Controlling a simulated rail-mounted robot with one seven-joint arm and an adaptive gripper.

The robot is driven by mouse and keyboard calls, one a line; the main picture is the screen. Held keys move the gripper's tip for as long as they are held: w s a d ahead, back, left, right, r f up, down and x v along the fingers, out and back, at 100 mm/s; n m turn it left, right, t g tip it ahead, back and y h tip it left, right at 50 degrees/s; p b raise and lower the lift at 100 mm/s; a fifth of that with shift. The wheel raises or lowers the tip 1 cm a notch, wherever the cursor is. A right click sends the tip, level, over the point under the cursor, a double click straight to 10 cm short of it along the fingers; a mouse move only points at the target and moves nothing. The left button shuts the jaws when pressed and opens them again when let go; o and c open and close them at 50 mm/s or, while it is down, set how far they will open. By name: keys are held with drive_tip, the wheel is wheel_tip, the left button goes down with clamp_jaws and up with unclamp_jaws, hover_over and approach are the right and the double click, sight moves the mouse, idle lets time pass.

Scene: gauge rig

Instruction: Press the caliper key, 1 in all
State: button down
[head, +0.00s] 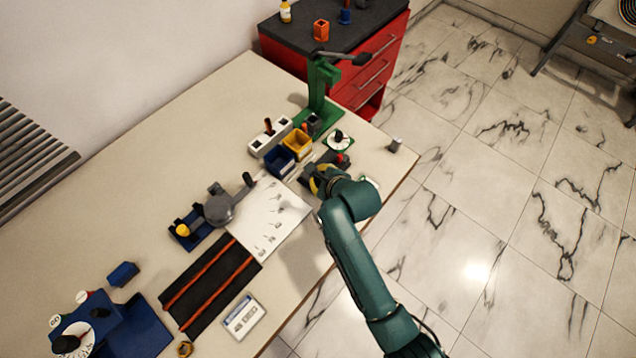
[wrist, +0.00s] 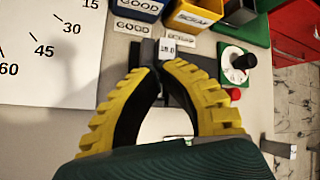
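My gripper (head: 318,183) reaches over the bench's right part in the head view. In the wrist view its yellow fingers (wrist: 158,70) curve inward and their tips meet; nothing is seen held. Just beyond the tips is a dark grey device, which seems to be the caliper (wrist: 146,52), with a small white readout (wrist: 168,48) showing digits. The fingertips overlap its near part, and I cannot tell whether they touch it. I cannot make out the caliper key; the fingers may hide it. A red button (wrist: 234,94) lies to the right of the fingers.
Blue (head: 280,160) and yellow (head: 297,142) bins stand behind the gripper, with GOOD and SCRAP labels in the wrist view. A white dial with a black knob (wrist: 243,62) is at right. A green stand (head: 318,90) rises behind. A white angle sheet (head: 268,215) lies left.

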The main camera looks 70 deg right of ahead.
drive_tip(key=shift+f, duration=0.4)
idle(0.5)
drive_tip(key=shift+r+p, duration=0.85)
drive_tip(key=shift+p, duration=0.15)
drive_tip(key=shift+r, duration=0.1)
wheel_tip(320, 180, up, 5)
drive_tip(key=p, duration=0.5)
idle(0.4)
